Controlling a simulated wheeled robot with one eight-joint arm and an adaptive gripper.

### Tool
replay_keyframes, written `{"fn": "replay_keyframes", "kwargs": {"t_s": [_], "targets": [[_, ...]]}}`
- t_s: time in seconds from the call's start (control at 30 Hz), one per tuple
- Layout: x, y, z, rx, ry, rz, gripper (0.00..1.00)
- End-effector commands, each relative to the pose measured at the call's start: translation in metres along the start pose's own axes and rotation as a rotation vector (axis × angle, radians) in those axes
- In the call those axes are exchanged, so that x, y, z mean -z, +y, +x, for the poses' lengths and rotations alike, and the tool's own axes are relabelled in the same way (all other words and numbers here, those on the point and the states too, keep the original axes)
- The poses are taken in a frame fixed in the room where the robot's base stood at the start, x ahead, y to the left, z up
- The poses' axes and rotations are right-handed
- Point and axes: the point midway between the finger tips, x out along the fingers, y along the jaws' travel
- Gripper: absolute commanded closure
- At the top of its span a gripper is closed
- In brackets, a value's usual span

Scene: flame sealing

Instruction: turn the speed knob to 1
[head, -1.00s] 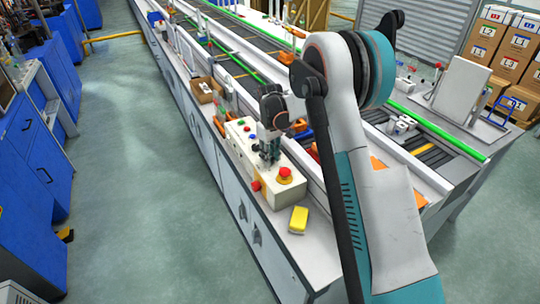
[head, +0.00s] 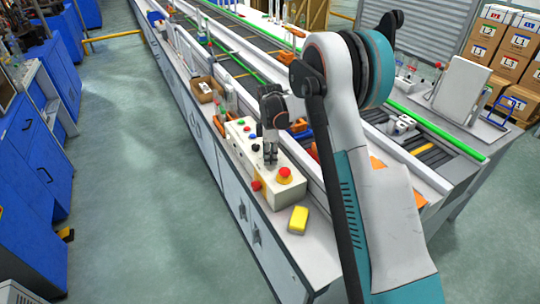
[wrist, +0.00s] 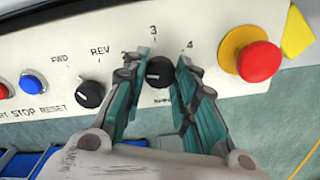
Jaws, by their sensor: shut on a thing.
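The black speed knob (wrist: 159,72) sits on the cream control panel (wrist: 210,25). The numerals 2, 3 and 4 show around it; a 1 is not visible, and fingers cover part of the dial. I cannot tell for sure where its pointer stands. My gripper (wrist: 160,80) is shut on this knob, one teal-padded finger on each side. In the head view my gripper (head: 270,161) points down onto the control box (head: 279,199) and hides the knob.
A red emergency stop (wrist: 258,62) on a yellow base is right of the knob. A black FWD/REV knob (wrist: 91,95) and a blue button (wrist: 33,83) are to the left. A yellow block (head: 298,219) lies near the box. The conveyor runs behind it.

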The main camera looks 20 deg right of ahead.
Motion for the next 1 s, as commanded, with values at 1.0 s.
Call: {"fn": "replay_keyframes", "kwargs": {"t_s": [1.0], "targets": [[0.0003, 0.0004, 0.0, -0.001, 0.0, -0.76, 0.98]]}}
